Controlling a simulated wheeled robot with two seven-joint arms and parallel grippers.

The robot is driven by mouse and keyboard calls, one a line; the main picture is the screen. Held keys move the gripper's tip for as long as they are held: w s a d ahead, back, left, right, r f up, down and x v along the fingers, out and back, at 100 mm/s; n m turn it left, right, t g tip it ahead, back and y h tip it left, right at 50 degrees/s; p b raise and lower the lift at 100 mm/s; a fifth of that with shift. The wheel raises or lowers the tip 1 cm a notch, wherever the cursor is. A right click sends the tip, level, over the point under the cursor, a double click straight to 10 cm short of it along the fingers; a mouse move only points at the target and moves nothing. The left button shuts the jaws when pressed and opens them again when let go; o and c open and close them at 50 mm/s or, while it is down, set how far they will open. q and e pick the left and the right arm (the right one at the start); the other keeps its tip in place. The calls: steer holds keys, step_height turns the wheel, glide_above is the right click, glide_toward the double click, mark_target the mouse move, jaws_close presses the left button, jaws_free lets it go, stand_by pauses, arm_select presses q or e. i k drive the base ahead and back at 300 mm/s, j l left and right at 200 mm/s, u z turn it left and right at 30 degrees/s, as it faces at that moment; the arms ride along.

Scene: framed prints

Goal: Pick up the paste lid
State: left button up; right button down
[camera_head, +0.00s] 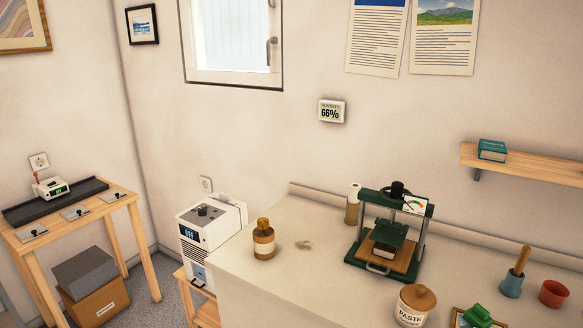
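The paste lid (419,296) is a round, tan, wooden-looking lid with a small knob on top. It sits on the white paste jar (410,314), whose label reads "PASTE". The jar stands near the front edge of the counter, at the bottom of the head view, and its lower part is cut off by the frame. Neither of my grippers is in view.
A green press (392,236) stands behind the jar on the counter (330,290). A green object in a wooden frame (477,317), a blue pot with a brush (512,283) and a red cup (553,293) stand to the right. A brown bottle (264,243) stands left.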

mark_target(418, 297)
steer(key=l+u, duration=0.2)
steer(key=u, duration=0.15)
steer(key=l+u, duration=0.15)
steer(key=u, duration=0.25)
steer(key=k+l+u, duration=0.15)
steer(key=u, duration=0.2)
steer(key=k+l+u, duration=0.3)
steer(key=k+l, duration=0.2)
steer(key=k+l+u, duration=0.3)
steer(key=k+l, duration=0.65)
